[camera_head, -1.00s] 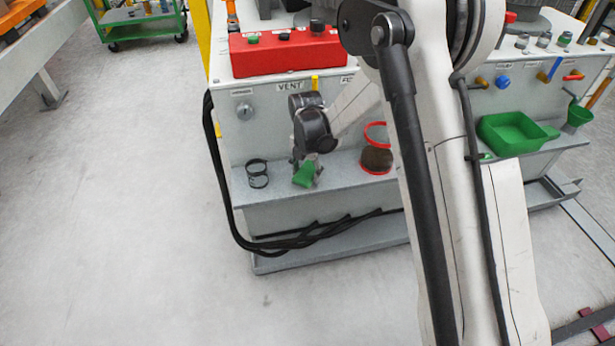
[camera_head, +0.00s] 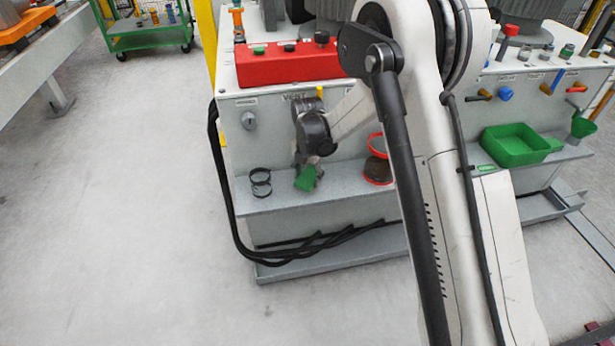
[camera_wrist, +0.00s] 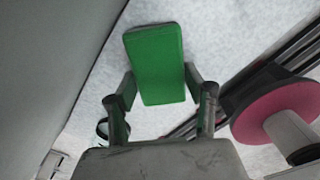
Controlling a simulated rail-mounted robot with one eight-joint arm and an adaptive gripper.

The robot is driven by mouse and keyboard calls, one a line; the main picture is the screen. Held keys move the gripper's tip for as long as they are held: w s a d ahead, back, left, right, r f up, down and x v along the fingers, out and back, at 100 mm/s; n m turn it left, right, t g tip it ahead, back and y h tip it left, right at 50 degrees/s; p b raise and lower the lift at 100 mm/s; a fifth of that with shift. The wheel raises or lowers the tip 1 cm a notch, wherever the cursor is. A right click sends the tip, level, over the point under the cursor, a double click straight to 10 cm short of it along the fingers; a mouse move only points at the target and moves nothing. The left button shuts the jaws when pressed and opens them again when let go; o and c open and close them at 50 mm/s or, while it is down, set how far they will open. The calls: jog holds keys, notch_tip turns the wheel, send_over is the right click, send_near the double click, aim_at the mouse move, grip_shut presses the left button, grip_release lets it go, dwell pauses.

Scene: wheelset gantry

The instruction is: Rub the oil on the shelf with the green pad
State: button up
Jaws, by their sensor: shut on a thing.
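My gripper (camera_head: 311,166) is shut on the green pad (camera_head: 305,179), low at the grey shelf (camera_head: 335,188) on the front of the machine. The pad hangs tilted in the head view; I cannot tell whether it touches the shelf. In the wrist view the pad (camera_wrist: 155,62) is a flat green block held between the two fingers of my gripper (camera_wrist: 160,92). I cannot make out any oil on the shelf in either view.
Black rings (camera_head: 260,182) stand on the shelf left of the pad. A red-rimmed dark round thing (camera_head: 378,170) is to its right, partly behind my arm. A green tray (camera_head: 515,145) is further right. Black hoses (camera_head: 320,240) run below the shelf.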

aim_at(312, 196)
jog(key=shift+s+d, duration=0.2)
jog(key=shift+s, duration=0.7)
jog(key=shift+s+d, duration=0.25)
jog(key=shift+s, duration=0.7)
jog(key=shift+s+d, duration=0.2)
jog(key=shift+s, duration=0.7)
jog(key=shift+r+p, duration=1.6)
jog(key=shift+r, duration=1.35)
notch_tip(312, 196, up, 3)
jog(key=shift+p, duration=0.7)
